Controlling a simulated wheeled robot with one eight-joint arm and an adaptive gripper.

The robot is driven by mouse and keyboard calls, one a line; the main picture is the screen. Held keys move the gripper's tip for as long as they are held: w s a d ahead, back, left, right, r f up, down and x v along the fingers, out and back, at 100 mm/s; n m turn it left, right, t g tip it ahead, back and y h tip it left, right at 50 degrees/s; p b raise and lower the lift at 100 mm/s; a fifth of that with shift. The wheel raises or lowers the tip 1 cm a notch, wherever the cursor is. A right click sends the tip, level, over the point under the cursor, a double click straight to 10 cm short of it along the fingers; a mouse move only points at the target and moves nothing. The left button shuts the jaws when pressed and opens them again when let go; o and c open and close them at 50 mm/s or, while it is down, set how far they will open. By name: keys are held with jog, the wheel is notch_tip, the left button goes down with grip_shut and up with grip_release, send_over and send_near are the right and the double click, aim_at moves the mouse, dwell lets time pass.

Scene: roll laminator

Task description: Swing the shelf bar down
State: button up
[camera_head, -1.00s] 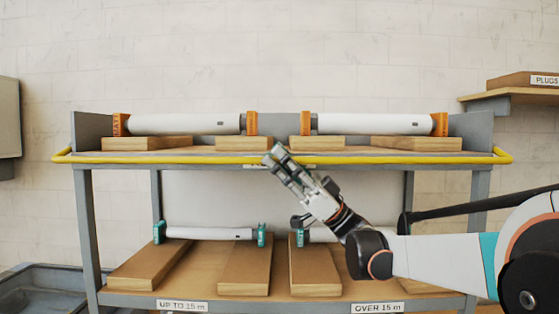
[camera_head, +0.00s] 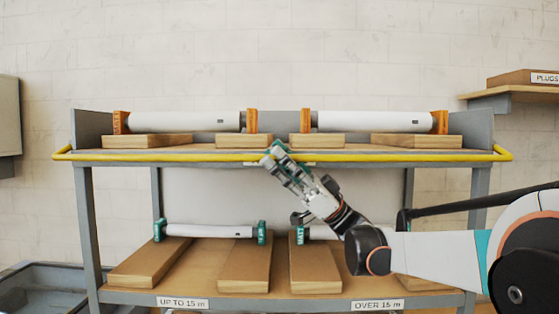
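The yellow shelf bar (camera_head: 390,157) runs level along the front of the upper shelf (camera_head: 130,165), with bent ends past both sides. My gripper (camera_head: 272,153) reaches up from the lower right, and its fingertips are at the middle of the bar, overlapping it in the picture. The fingers are small and seen at an angle, so I cannot tell whether they are shut around the bar or only beside it. The fingers hide a short stretch of the bar.
White rolls with orange end holders (camera_head: 185,122) rest on wooden blocks on the upper shelf. Rolls with teal holders (camera_head: 210,232) lie on the lower shelf behind my arm. A wall shelf with a box (camera_head: 522,78) is at right. A grey bin (camera_head: 45,290) stands lower left.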

jog(key=shift+d, duration=0.1)
jog(key=v, duration=1.2)
jog(key=s+a+f+m+t+h+b, duration=0.5)
jog(key=a+f+m+t, duration=0.1)
jog(key=a+f+m, duration=0.3)
jog(key=s+f+m+t+h+b, duration=0.1)
jog(key=s+f+m+h+b, duration=0.2)
jog(key=f, duration=0.5)
jog(key=s+f+m+t+h+b, duration=0.1)
jog(key=s+f+m+h+b, duration=0.1)
jog(key=s+f+m+h, duration=0.45)
jog(key=s+d+f+m+t+h+b, duration=0.1)
jog(key=s+d+f+h+b, duration=0.3)
jog(key=d+f, duration=0.5)
jog(key=s+d+f+m+t+h+b, duration=0.2)
jog(key=s+d+f+h, duration=0.5)
jog(key=f, duration=1)
jog(key=d+m+h+b, duration=0.1)
jog(key=d+b, duration=0.1)
jog(key=d, duration=0.1)
jog(key=shift+s+f+m, duration=0.3)
jog(key=shift+f+m, duration=0.05)
